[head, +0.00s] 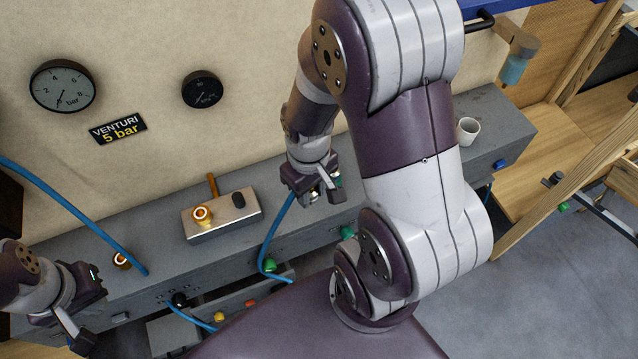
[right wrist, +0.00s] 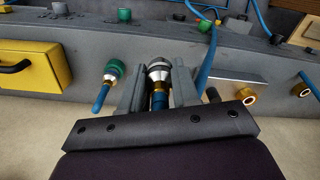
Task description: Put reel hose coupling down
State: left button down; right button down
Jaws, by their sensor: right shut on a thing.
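My right gripper (head: 322,194) is above the grey bench (head: 386,186), left of its middle-right part. In the right wrist view its fingers (right wrist: 158,88) are shut on a hose coupling (right wrist: 158,68) with a dark and silver collar, a brass ring and a blue hose end below. In the head view the gripper mostly hides this coupling. I cannot tell whether the coupling touches the bench. My left gripper (head: 82,305) is at the lower left, with its fingers apart and nothing seen between them.
A metal block (head: 232,219) with a brass fitting (head: 202,215) stands on the bench. A green-collared coupling (right wrist: 113,72) is beside my right gripper. Blue hoses (head: 70,210) cross the left side. A white cup (head: 467,131) stands at right. Gauges (head: 62,86) hang on the wall.

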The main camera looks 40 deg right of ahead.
jog(key=shift+s+a+f, duration=0.15)
jog(key=shift+s, duration=0.25)
jog(key=shift+m, duration=0.3)
jog(key=w+f, duration=0.2)
jog(key=w, duration=0.1)
jog(key=w+f, duration=0.2)
jog(key=w, duration=0.2)
jog(key=w+f, duration=0.2)
jog(key=w, duration=0.2)
jog(key=shift+w+f, duration=0.1)
jog(key=shift+f, duration=0.25)
jog(key=shift+w+f, duration=0.2)
jog(key=shift+f, duration=0.05)
notch_tip(320, 180, down, 3)
jog(key=shift+s+a+r+p, duration=0.1)
jog(key=shift+p, duration=0.25)
jog(key=shift+f, duration=0.65)
jog(key=shift+f+b, duration=0.25)
jog(key=shift+b, duration=0.05)
jog(key=c, duration=0.8)
grip_release()
pick_arm(q)
jog(key=shift+a, duration=0.4)
pick_arm(e)
jog(key=shift+r, duration=0.1)
